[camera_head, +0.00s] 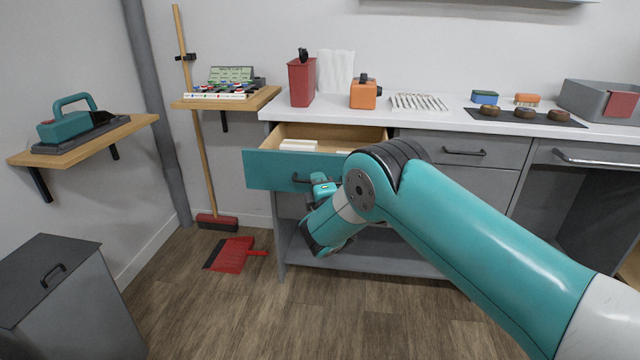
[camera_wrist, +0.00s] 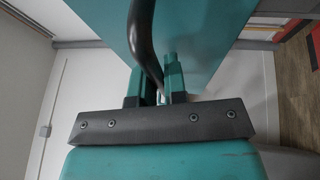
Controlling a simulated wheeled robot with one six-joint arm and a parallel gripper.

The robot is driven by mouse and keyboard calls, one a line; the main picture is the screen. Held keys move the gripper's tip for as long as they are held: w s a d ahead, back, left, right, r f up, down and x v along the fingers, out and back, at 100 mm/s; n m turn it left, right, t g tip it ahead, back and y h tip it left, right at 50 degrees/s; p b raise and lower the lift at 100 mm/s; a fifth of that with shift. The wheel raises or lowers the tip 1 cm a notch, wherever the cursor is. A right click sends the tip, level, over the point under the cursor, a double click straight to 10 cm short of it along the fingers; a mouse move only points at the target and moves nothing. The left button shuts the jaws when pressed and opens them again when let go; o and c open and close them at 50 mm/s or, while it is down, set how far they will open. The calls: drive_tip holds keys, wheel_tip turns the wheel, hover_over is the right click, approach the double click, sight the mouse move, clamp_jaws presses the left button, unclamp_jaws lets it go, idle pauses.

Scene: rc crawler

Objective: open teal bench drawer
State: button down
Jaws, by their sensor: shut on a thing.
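The teal bench drawer (camera_head: 268,170) is pulled out from the white-topped bench. White blocks (camera_head: 298,145) lie inside it. Its dark bar handle (camera_head: 300,179) is on the teal front; the right part of the front is hidden behind my arm. In the wrist view the teal drawer front (camera_wrist: 200,35) fills the upper middle, with the curved dark handle (camera_wrist: 143,40) running down to my gripper (camera_wrist: 160,78). My gripper's teal fingers are shut on the handle. In the head view my gripper (camera_head: 318,180) is at the drawer front, partly hidden by my wrist.
The bench top (camera_head: 430,112) holds a red container (camera_head: 301,82), an orange box (camera_head: 364,94) and a grey bin (camera_head: 590,100). A red dustpan (camera_head: 232,253) and a broom (camera_head: 217,221) are on the floor left of the bench.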

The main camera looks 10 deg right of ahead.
drive_tip(key=shift+d, duration=0.15)
drive_tip(key=c, duration=1.2)
unclamp_jaws()
drive_tip(key=shift+s+f, duration=0.1)
drive_tip(key=b+v, duration=1.7)
drive_tip(key=b, duration=0.5)
drive_tip(key=shift+s+b, duration=0.1)
drive_tip(key=shift+b, duration=0.25)
